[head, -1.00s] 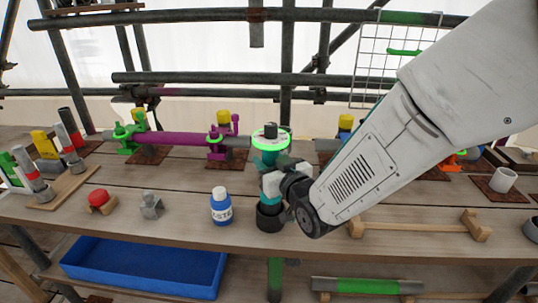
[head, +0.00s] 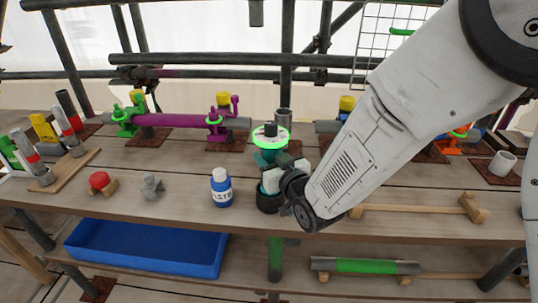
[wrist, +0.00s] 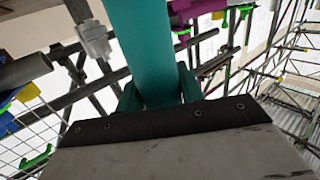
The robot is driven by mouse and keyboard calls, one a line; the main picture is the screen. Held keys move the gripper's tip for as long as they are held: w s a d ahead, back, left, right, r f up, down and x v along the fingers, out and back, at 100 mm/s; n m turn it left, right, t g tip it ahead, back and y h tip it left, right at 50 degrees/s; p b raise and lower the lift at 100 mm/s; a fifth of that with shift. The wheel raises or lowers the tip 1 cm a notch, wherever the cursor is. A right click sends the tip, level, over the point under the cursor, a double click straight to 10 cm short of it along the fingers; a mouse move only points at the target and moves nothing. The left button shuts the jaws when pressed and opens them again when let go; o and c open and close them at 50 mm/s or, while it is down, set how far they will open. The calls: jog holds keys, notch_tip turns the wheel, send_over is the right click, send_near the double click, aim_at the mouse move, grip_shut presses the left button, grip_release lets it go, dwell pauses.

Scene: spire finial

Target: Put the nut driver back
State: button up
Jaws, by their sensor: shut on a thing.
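The nut driver (head: 266,157) stands upright in the head view, with a teal body, a glowing green ring and a black top. Its teal shaft (wrist: 140,40) fills the upper middle of the wrist view. My gripper (head: 274,174) comes from the right and is shut on the teal body below the ring; its teal fingers (wrist: 160,95) flank the shaft. A dark cup (head: 268,201) on the bench is directly below. The driver's lower end meets or enters the cup; my gripper partly hides this, so the depth cannot be told.
A blue-white bottle (head: 221,189) stands just left of the cup. A grey fitting (head: 152,185) and red knob (head: 99,182) are farther left. A wooden rack (head: 415,209) lies right, a blue tray (head: 145,248) below.

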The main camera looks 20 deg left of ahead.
jog(key=o, duration=1.8)
jog(key=shift+f, duration=0.3)
jog(key=shift+f, duration=0.3)
jog(key=v, duration=0.9)
jog(key=shift+f, duration=0.1)
dwell(0.4)
